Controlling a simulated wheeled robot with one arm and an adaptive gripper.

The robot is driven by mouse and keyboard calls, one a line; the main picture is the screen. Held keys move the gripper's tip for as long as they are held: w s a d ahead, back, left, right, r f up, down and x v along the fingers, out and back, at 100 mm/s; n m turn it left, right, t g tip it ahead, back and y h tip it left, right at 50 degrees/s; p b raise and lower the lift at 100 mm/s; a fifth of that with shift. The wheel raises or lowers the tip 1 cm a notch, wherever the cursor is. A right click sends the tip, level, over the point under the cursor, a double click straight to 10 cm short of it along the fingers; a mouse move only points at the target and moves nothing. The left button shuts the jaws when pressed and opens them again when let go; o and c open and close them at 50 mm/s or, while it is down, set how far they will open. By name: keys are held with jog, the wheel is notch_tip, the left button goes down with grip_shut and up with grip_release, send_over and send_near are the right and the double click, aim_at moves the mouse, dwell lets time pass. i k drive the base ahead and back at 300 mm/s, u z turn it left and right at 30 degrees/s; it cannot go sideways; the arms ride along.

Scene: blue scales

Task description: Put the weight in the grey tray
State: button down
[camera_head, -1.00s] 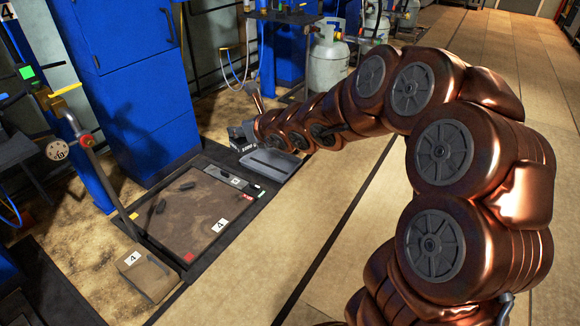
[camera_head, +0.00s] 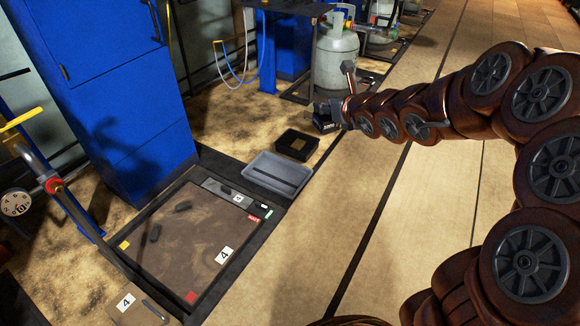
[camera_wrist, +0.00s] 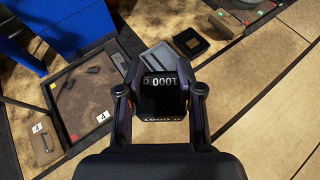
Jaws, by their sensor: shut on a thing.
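The weight (camera_wrist: 160,104) is a dark block with white "1000" markings, held between the two fingers of my gripper (camera_wrist: 160,90). In the head view the weight (camera_head: 323,117) shows at the left end of my arm, partly hidden by the gripper. The grey tray (camera_head: 257,181) is a shallow rectangular tray on the floor, below and left of the held weight in the head view. It shows no weight in it. In the wrist view the grey tray (camera_wrist: 150,52) is just beyond the weight, which partly covers it.
A black square open box (camera_head: 285,148) lies just behind the grey tray. A framed dirt-covered panel (camera_head: 190,235) with small dark pieces is at left. A blue cabinet (camera_head: 110,85) and a gas cylinder (camera_head: 335,55) stand behind. The tan floor at right is clear.

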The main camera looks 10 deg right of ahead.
aim_at(285, 179)
jog(key=u, duration=0.15)
jog(key=i, duration=0.65)
jog(key=u, duration=1)
jog(key=i, duration=0.45)
jog(key=u, duration=0.5)
